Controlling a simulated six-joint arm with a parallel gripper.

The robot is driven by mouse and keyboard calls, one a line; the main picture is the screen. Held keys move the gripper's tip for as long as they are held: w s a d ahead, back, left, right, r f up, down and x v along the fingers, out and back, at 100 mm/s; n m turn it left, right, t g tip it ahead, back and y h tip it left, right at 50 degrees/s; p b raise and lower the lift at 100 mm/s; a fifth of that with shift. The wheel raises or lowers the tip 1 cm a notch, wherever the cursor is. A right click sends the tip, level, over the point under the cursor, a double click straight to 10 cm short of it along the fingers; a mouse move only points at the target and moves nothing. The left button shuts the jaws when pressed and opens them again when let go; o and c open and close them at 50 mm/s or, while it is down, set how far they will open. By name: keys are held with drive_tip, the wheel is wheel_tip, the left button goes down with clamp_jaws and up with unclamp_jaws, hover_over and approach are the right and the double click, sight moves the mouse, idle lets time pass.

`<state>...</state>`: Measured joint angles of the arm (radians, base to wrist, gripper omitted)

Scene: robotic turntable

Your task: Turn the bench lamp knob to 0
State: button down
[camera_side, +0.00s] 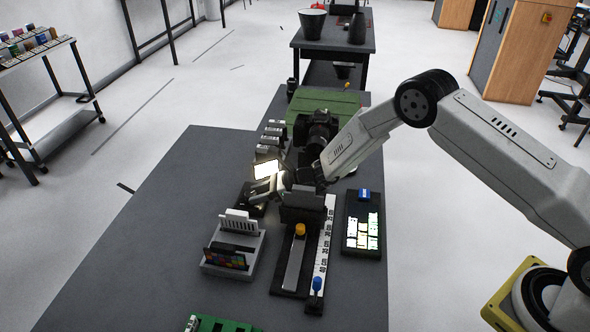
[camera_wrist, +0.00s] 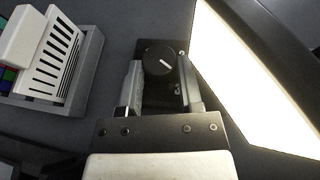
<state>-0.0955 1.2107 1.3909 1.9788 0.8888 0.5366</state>
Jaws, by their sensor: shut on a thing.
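The bench lamp knob (camera_wrist: 155,54) is round and black, with a white pointer line that points to the lower right in the wrist view. My gripper (camera_wrist: 160,68) has a finger on each side of it and is shut on the knob. The bench lamp's panel (camera_wrist: 250,75) glows bright white to the right of the knob, and it also shows in the side view (camera_side: 266,169). In the side view my gripper (camera_side: 265,186) is low at the lamp and hides the knob. I cannot read any scale marks around the knob.
A grey rack with a white slotted piece (camera_side: 238,222) stands close by, left of my gripper in the wrist view. A slider with a yellow knob (camera_side: 300,230), a ruler (camera_side: 322,250) and a black tray of pale tiles (camera_side: 362,234) lie nearby. The table's left part is clear.

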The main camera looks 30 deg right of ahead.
drive_tip(key=shift+c, duration=1.3)
unclamp_jaws()
drive_tip(key=shift+s+d+r, duration=0.1)
drive_tip(key=shift+d, duration=0.05)
drive_tip(key=shift+v, duration=3.75)
